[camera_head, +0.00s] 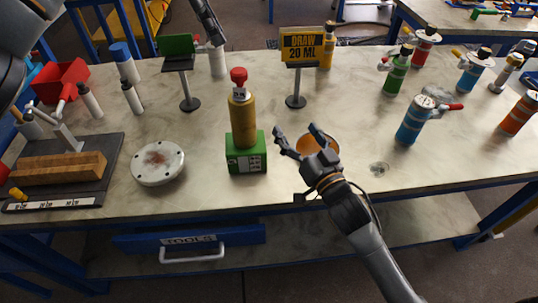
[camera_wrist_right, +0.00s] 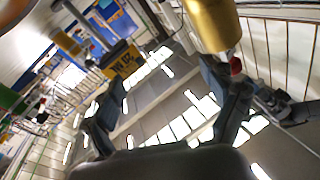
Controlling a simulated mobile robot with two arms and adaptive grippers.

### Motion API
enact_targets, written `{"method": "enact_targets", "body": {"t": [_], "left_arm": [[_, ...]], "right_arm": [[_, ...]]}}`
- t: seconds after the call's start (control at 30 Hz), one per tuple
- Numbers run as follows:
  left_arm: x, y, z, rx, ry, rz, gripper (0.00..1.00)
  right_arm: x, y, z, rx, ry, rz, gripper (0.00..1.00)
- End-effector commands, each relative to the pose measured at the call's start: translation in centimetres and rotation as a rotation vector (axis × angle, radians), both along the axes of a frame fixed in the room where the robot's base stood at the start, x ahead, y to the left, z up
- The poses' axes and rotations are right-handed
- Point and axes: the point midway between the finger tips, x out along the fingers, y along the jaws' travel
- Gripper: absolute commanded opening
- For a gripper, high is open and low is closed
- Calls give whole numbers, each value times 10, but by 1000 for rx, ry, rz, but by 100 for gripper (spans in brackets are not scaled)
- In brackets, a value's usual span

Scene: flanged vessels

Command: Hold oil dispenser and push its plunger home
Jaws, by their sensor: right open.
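The oil dispenser (camera_head: 242,115) is an upright yellow cylinder with a red plunger knob (camera_head: 238,75) on top. It stands in a green block (camera_head: 246,160) near the front edge of the table. In the right wrist view the dispenser's gold body (camera_wrist_right: 212,25) and red knob (camera_wrist_right: 235,65) appear upside down. My right gripper (camera_head: 294,145) is open and empty, just right of the dispenser and apart from it. My left gripper (camera_head: 212,30) hangs beyond and above the knob, apart from it; whether its fingers are together is unclear.
A "DRAW 20 ML" sign (camera_head: 300,46) and a green-topped stand (camera_head: 179,60) stand behind the dispenser. A round white flange (camera_head: 158,162) lies left. An orange round dish (camera_head: 318,142) is partly behind my right gripper. Several coloured dispensers, including a blue one (camera_head: 411,122), stand right.

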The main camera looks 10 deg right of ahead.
Motion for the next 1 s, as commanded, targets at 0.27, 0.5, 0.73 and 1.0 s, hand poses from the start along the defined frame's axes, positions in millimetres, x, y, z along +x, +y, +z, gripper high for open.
{"method": "enact_targets", "body": {"t": [0.27, 0.5, 0.73, 1.0], "left_arm": [[0, 0, 0, 0, 0, 0, 38], [0, 0, 0, 0, 0, 0, 38], [0, 0, 0, 0, 0, 0, 38], [0, 0, 0, 0, 0, 0, 38]], "right_arm": [[-49, 66, -13, -276, -11, 59, 85], [-38, 79, -13, -310, -18, 63, 85], [3, 95, -13, -308, -18, 63, 85], [49, 113, -13, -308, -17, 63, 85]]}}
